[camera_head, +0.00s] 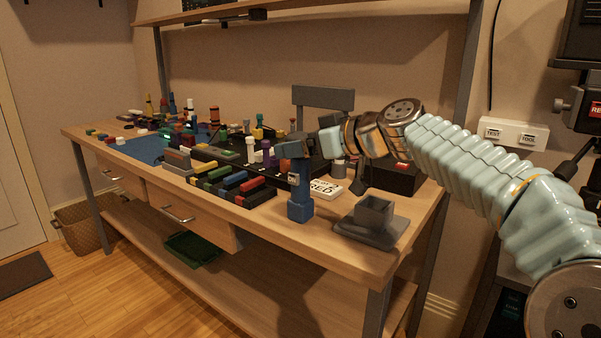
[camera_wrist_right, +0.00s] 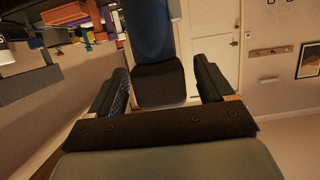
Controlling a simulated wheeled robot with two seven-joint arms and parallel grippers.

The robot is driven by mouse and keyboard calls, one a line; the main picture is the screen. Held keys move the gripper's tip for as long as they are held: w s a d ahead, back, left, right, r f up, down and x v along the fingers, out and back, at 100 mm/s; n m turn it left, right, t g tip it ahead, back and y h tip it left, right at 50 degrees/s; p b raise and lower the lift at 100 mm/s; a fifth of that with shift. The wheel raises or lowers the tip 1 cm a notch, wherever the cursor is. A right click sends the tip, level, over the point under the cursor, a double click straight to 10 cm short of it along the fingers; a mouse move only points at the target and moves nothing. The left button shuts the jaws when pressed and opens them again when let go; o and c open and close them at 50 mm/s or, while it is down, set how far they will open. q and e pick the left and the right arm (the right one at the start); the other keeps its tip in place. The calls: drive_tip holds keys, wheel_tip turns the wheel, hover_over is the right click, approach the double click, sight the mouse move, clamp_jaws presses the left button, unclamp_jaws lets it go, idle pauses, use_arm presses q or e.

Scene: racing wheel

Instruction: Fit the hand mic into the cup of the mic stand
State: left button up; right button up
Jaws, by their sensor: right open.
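The hand mic (camera_head: 300,198), a blue body with a wider block-like lower end, stands upright near the table's front edge. My right gripper (camera_head: 291,150) is at its top end. In the right wrist view, the mic's dark end (camera_wrist_right: 158,84) and blue body (camera_wrist_right: 150,30) show between the two fingers of my right gripper (camera_wrist_right: 163,90), which is open. A narrow gap shows on the right; contact on the left is unclear. The grey mic stand (camera_head: 367,237), with a square open cup (camera_head: 374,214), sits to the right of the mic, its cup empty. My left gripper is out of view.
A white card marked RED (camera_head: 326,188) lies behind the mic and stand. A block rack with coloured bars (camera_head: 236,190) is to the left. A dark box (camera_head: 395,178) stands behind the stand, beneath my right arm. The table's front edge is close to the mic.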

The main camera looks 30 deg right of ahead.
drive_tip(key=shift+w+f, duration=0.1)
drive_tip(key=shift+w, duration=0.05)
drive_tip(key=shift+c, duration=0.2)
clamp_jaws()
